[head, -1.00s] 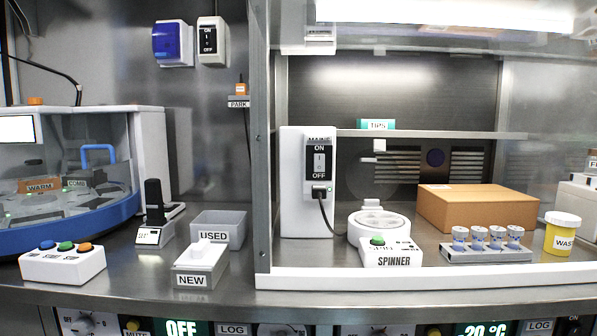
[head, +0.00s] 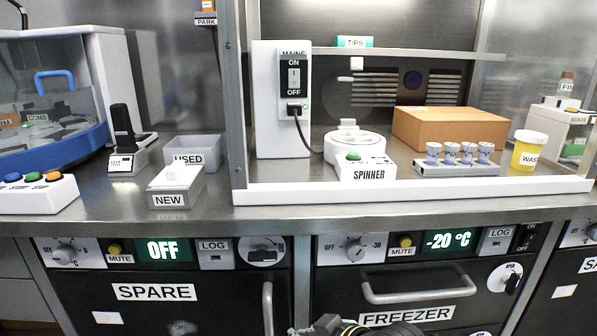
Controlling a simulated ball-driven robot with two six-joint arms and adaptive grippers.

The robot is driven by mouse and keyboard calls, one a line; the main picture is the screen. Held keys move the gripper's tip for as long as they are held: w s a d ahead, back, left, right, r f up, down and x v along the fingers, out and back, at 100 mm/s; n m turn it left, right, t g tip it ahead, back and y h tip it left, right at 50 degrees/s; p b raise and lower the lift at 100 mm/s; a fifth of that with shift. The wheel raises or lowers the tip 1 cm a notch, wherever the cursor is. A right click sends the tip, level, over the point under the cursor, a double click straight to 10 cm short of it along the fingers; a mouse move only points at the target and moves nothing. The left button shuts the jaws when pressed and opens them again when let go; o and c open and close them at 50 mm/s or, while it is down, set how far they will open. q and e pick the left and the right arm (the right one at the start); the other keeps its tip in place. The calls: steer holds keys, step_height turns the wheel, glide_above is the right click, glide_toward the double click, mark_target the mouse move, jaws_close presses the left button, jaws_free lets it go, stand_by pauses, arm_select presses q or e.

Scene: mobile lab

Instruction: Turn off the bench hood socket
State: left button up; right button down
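The bench hood socket is the tall white box (head: 268,130) standing inside the hood at its left end. Its dark panel, labelled MAINS, carries a rocker switch (head: 294,78) between ON above and OFF below. The rocker's tilt is too small to read. A black plug (head: 294,108) sits in the panel below the switch, and a small green light (head: 307,106) shows beside it. The cord runs to the spinner (head: 352,145). Neither gripper can be made out; only a dark piece of my arm shows at the bottom edge.
A metal post (head: 238,100) and a low white sill (head: 410,190) frame the hood opening. A shelf (head: 420,52) crosses above. A cardboard box (head: 440,130), tube rack (head: 458,168) and yellow waste pot (head: 527,152) stand to the right. Freezer handles stick out below the bench.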

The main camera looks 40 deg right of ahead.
mark_target(298, 71)
steer(key=w+a+r+t, duration=0.1)
steer(key=w+r+t, duration=0.4)
steer(key=r, duration=0.7)
steer(key=w+r+t, duration=0.3)
steer(key=w+r, duration=0.3)
steer(key=r, duration=0.5)
arm_select(q)
steer(key=shift+s+f, duration=0.15)
steer(key=shift+f, duration=0.25)
arm_select(e)
steer(key=w+d+r+m+t+h, duration=0.3)
steer(key=d+r+m+h, duration=0.5)
steer(key=d+r+h, duration=0.2)
step_height(298, 71, up, 2)
steer(key=h, duration=0.4)
steer(key=shift+w+d+m, duration=0.2)
steer(key=shift+d+m, duration=0.1)
steer(key=shift+m, duration=0.1)
steer(key=shift+r, duration=0.15)
